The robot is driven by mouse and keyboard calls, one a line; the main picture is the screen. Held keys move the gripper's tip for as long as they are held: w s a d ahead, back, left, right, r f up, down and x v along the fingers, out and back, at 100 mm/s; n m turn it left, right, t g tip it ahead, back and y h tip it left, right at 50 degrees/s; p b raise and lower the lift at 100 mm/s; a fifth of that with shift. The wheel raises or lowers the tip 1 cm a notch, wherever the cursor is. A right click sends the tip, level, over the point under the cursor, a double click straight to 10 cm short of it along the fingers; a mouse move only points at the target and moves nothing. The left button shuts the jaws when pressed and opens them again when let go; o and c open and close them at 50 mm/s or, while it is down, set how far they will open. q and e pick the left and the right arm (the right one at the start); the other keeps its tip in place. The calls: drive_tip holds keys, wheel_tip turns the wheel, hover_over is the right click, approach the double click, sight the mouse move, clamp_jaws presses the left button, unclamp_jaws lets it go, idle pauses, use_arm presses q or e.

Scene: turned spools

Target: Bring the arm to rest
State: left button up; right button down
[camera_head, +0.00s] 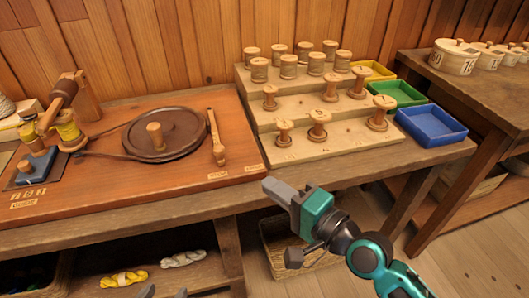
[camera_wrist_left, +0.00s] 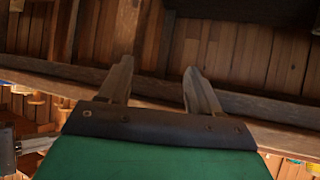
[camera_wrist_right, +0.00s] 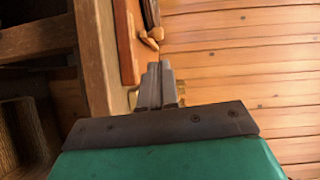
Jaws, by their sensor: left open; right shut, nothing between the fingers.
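My right gripper (camera_head: 276,190) is in front of the bench edge in the head view, with its teal arm coming in from the lower right. Its fingers are shut together with nothing between them, and they also show closed in the right wrist view (camera_wrist_right: 158,84). My left gripper (camera_head: 164,293) shows only as two grey fingertips at the bottom edge of the head view. In the left wrist view its fingers (camera_wrist_left: 160,88) stand wide apart and empty, with wooden boards and a beam behind them.
The bench holds a winding board (camera_head: 120,195) with a dark wheel (camera_head: 185,140), a stepped rack (camera_head: 240,95) of several spools, and yellow (camera_head: 373,71), green (camera_head: 398,93) and blue (camera_head: 432,125) trays. Yellow (camera_head: 124,279) and white (camera_head: 183,258) skeins lie on the shelf below. Floor shows at right.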

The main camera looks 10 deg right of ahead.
use_arm(q)
drive_tip(key=shift+y, duration=0.3)
drive_tip(key=r+p, duration=0.1)
drive_tip(key=p, duration=0.1)
drive_tip(key=a+r+p, duration=0.1)
drive_tip(key=p, duration=0.1)
drive_tip(key=a+r+p, duration=0.1)
drive_tip(key=r+p, duration=0.1)
drive_tip(key=shift+s+a+p, duration=0.1)
drive_tip(key=shift+s+p, duration=0.25)
drive_tip(key=shift+s, duration=0.05)
use_arm(e)
drive_tip(key=s+d+f+n+g+h, duration=0.3)
drive_tip(key=s+d+f+n+h, duration=0.5)
drive_tip(key=f+n, duration=0.4)
drive_tip(key=s+d+f, duration=0.1)
drive_tip(key=s, duration=0.1)
drive_tip(key=shift+s+f+n, duration=0.15)
drive_tip(key=shift+s+n, duration=0.15)
drive_tip(key=shift+s, duration=0.05)
